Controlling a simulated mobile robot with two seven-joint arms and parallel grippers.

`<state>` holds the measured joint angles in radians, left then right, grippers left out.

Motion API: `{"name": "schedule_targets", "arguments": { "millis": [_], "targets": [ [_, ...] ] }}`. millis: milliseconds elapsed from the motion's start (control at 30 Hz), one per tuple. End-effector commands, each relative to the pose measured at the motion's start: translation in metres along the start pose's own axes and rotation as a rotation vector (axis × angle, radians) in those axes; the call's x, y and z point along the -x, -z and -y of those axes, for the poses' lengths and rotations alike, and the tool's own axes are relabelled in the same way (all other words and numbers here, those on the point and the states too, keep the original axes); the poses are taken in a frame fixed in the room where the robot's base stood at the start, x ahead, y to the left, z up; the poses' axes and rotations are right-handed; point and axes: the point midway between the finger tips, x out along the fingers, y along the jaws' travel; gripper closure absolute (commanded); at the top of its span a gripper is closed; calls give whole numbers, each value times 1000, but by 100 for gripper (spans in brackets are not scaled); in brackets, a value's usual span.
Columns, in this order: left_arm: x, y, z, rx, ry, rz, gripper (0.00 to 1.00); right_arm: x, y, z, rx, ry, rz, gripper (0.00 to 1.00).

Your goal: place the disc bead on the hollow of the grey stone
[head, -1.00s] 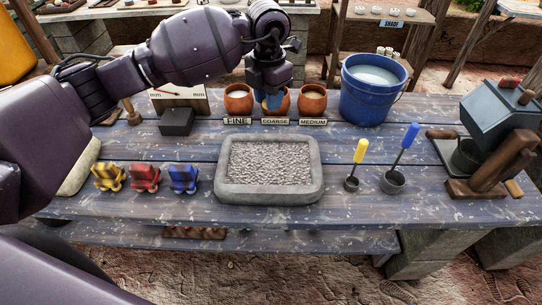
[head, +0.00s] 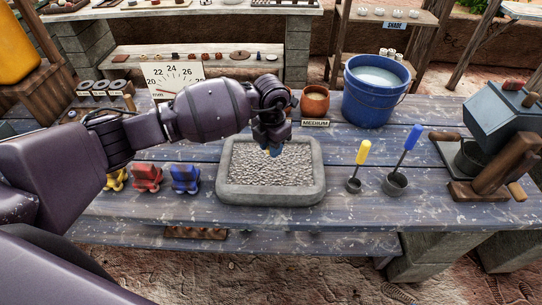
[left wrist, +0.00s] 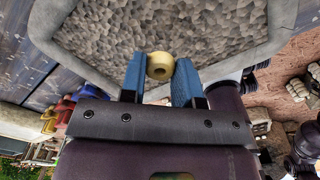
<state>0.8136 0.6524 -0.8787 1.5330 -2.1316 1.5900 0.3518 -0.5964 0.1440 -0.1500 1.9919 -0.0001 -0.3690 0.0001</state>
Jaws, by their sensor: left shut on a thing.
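The grey stone (head: 315,188) is a rounded rectangular block in the middle of the bench. Its wide shallow hollow has a rough, pebbly grey floor. My left gripper (head: 273,151) is over the far part of the hollow. In the left wrist view the disc bead (left wrist: 160,66), small, cream and with a dark central hole, sits between the blue fingertips, which are shut on it. The stone's rim (left wrist: 75,68) and hollow fill the top of that view. The bead cannot be made out in the head view. How high it is above the floor is unclear. My right gripper is out of view.
Red (head: 147,178), blue (head: 185,179) and yellow (head: 116,180) rests stand left of the stone. Yellow-handled (head: 361,158) and blue-handled (head: 405,155) scoops stand right. A terracotta pot (head: 315,101) and blue bucket (head: 375,90) are behind. A grinder-like device (head: 495,140) stands far right.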

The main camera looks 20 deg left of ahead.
Motion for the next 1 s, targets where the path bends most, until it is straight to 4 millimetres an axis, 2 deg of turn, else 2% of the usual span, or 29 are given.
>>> {"name": "schedule_targets", "arguments": {
  "millis": [167,400,800,833,1000],
  "targets": [
    [-13,0,0,0,2,-2,93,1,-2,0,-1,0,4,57],
    [-43,0,1,0,2,-1,93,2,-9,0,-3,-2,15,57],
    [-47,0,0,-1,0,-1,93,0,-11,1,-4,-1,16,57],
    [-47,0,0,-1,0,-1,68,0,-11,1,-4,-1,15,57],
    [-46,0,0,-1,0,0,45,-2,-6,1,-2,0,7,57]
  ]
}}
